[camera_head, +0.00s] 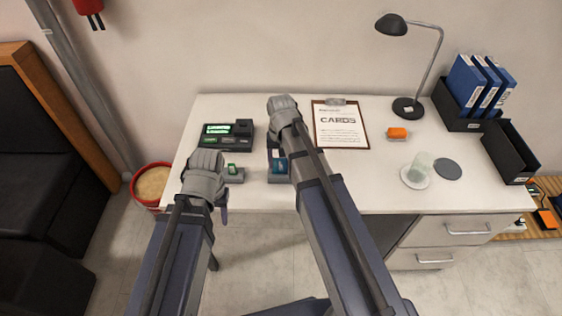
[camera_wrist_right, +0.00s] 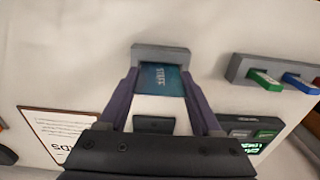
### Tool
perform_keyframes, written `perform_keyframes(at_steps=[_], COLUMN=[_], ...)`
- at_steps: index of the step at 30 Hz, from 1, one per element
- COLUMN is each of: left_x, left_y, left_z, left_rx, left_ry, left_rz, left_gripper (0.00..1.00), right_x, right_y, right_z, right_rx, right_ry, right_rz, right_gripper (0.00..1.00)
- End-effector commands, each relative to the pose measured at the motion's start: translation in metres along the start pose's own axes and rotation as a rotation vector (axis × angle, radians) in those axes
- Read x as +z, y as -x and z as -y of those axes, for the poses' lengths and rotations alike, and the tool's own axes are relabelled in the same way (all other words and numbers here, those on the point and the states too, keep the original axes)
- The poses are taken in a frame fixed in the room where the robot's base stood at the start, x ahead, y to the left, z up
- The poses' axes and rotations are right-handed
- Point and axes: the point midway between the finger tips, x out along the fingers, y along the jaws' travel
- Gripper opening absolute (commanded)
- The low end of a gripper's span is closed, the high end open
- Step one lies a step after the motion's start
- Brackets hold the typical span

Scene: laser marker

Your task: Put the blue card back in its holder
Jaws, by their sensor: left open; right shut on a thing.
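A blue card (camera_wrist_right: 160,78) with white lettering and a white lower part is between the purple fingers of my right gripper (camera_wrist_right: 160,90). Its far end meets a grey holder (camera_wrist_right: 163,51); I cannot tell how deep it sits. In the head view the blue card (camera_head: 279,165) shows at the grey holder (camera_head: 281,179) near the table's front edge, partly hidden by my right arm. My left gripper (camera_head: 223,203) is open, at the front edge beside another grey rack (camera_head: 236,179) with a green card (camera_head: 232,168). That rack also shows a blue tag in the wrist view.
A black card terminal (camera_head: 226,136) with a green screen stands behind the rack. A clipboard (camera_head: 340,130) headed CARDS lies right of my right gripper. An orange block (camera_head: 397,133), a glass (camera_head: 421,166), a lamp (camera_head: 408,107) and blue binders (camera_head: 470,82) are further right.

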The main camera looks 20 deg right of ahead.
Motion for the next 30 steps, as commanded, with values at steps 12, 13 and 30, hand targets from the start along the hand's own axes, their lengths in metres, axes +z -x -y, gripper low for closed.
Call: perform_keyframes(at_steps=[12,13,30], left_x=[0.000,0.000,-0.001], left_y=[-0.004,-0.005,-0.015], left_z=[0.000,-0.001,-0.001], left_rx=[0.000,0.000,0.000], left_ry=[0.000,0.000,0.000], left_rz=[0.000,0.000,0.000], left_gripper=[0.50,0.50,0.50], right_x=[0.000,0.000,0.000], right_y=[-0.004,-0.005,-0.015], right_z=[0.000,0.000,0.000], right_rx=[0.000,0.000,0.000], right_ry=[0.000,0.000,0.000], right_rz=[0.000,0.000,0.000], right_gripper=[0.03,0.03,0.03])
